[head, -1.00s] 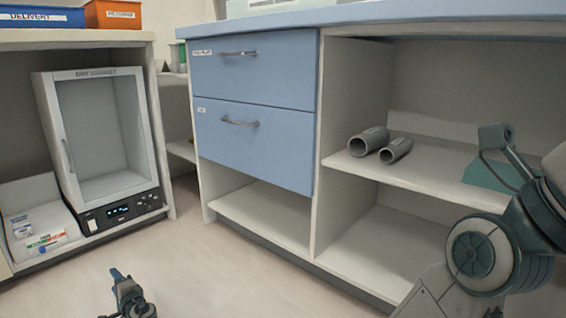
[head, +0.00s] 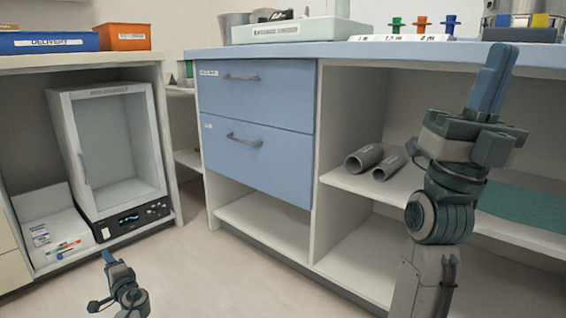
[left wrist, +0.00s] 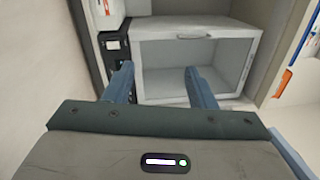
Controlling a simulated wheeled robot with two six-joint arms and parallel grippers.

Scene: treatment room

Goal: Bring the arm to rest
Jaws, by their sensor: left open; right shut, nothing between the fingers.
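My right gripper (head: 493,82) is raised at the right of the head view, in front of the open shelves. Its fingers point up, close together and shut, with nothing between them. My left gripper (head: 108,258) is low at the bottom left of the head view, above the floor. In the left wrist view its two fingers (left wrist: 160,84) stand apart, open and empty, facing the glass-fronted cabinet (left wrist: 196,52).
A blue-topped counter (head: 330,51) with two closed blue drawers (head: 256,95) stands ahead. Two grey cylinders (head: 372,161) lie on its shelf. The small cabinet (head: 108,147) stands in the left unit, below blue (head: 40,43) and orange (head: 123,37) bins. Floor is clear between.

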